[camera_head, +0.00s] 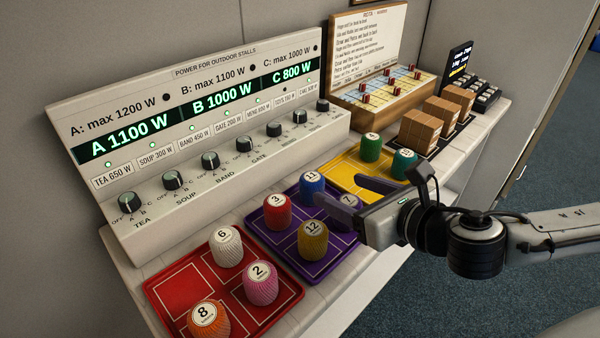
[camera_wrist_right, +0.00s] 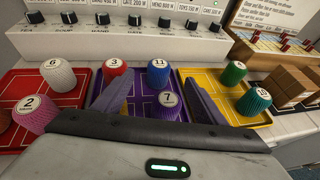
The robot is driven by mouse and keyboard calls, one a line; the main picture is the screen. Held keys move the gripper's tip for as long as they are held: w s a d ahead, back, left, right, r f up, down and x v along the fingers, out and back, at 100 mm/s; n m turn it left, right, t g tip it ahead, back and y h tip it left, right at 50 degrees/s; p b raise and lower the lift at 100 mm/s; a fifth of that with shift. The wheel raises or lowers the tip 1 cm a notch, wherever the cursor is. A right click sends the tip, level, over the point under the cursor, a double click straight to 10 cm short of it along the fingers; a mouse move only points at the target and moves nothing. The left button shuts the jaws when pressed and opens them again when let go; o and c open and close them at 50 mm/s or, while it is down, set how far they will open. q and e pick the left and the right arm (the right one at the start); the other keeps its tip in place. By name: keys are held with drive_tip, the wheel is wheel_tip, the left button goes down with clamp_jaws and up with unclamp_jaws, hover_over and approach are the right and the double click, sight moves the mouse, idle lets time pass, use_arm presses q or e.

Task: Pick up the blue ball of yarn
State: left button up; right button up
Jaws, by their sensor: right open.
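The blue ball of yarn (camera_head: 312,184), marked 11, stands at the back of the purple tray (camera_head: 288,246). It also shows in the right wrist view (camera_wrist_right: 158,74), beyond the purple yarn (camera_wrist_right: 168,101) marked 7. My right gripper (camera_head: 331,188) is open, with its fingers above the purple tray. In the right wrist view the purple yarn shows between the fingers (camera_wrist_right: 154,82), with the blue ball near the tips. No yarn is gripped. My left gripper is out of view.
A red yarn (camera_head: 276,211) and a brown yarn (camera_head: 313,239) share the purple tray. A red tray (camera_head: 279,288) with several yarns lies left, a yellow tray (camera_head: 343,168) with green and teal yarns right. A dial panel (camera_head: 215,125) rises behind. Brown boxes (camera_head: 418,128) stand further right.

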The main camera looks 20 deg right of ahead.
sight(317, 181)
drive_tip(key=b+x, duration=0.2)
drive_tip(key=b, duration=0.1)
drive_tip(key=shift+w+f, duration=0.25)
drive_tip(key=shift+f, duration=0.05)
drive_tip(key=shift+x, duration=0.85)
drive_tip(key=x, duration=0.5)
drive_tip(key=shift+w+a+f, duration=0.1)
drive_tip(key=shift+w+f, duration=0.1)
drive_tip(key=shift+w, duration=0.05)
drive_tip(key=c, duration=1.1)
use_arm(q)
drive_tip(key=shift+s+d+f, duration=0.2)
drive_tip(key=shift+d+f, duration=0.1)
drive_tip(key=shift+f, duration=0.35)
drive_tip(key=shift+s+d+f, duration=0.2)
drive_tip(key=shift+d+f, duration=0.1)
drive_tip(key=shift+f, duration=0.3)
